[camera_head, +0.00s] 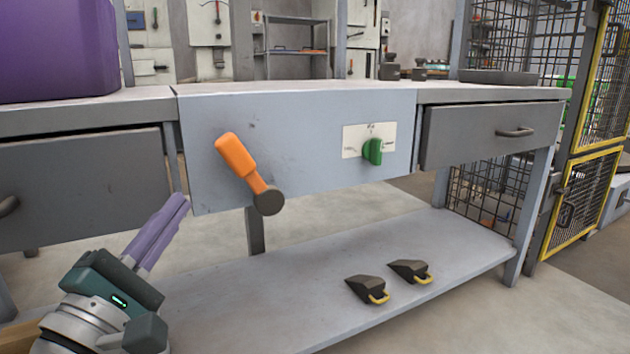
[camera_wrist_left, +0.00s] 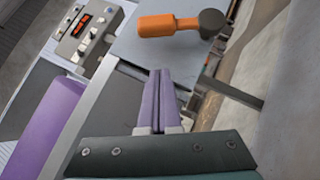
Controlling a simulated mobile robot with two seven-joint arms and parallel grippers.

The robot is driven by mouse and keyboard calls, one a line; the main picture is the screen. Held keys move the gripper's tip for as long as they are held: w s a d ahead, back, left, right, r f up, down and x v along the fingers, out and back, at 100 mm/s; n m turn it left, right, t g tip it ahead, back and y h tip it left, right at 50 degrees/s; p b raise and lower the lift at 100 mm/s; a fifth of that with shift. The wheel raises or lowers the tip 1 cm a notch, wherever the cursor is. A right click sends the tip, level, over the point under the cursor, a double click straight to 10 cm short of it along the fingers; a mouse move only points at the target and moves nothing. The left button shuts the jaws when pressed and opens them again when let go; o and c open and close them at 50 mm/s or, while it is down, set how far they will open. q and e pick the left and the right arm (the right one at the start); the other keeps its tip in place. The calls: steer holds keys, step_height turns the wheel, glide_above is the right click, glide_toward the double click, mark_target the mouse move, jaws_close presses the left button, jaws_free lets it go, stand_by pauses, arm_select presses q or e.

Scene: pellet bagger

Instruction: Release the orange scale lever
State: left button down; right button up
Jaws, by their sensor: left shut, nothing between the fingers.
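The orange scale lever (camera_head: 238,158) is on the grey front panel (camera_head: 310,115) of the workbench. Its orange handle points up and to the left from a dark round pivot (camera_head: 267,201) at the panel's lower edge. My left gripper (camera_head: 180,200) has purple fingers, is shut and empty, and is to the lower left of the lever, apart from it. In the left wrist view the shut fingers (camera_wrist_left: 159,75) point towards the panel, with the orange lever (camera_wrist_left: 168,25) beyond their tips. My right gripper is not in view.
A green knob (camera_head: 373,151) sits on a white plate right of the lever. Drawers (camera_head: 490,130) flank the panel. Two dark scoops with yellow handles (camera_head: 368,288) rest on the lower shelf (camera_head: 300,295). A purple container (camera_head: 55,50) stands on the bench at left.

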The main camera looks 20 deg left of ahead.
mark_target(248, 174)
arm_select(q)
steer(key=w, duration=0.1)
steer(key=w+r, duration=0.1)
steer(key=w, duration=0.1)
steer(key=w+d+r, duration=0.1)
steer(key=shift+w+d+r+b, duration=0.1)
steer(key=shift+w+r+b, duration=0.1)
steer(key=shift+w+b, duration=0.15)
steer(key=shift+w+d+r, duration=0.25)
steer(key=shift+d+r, duration=0.05)
steer(key=shift+d, duration=0.05)
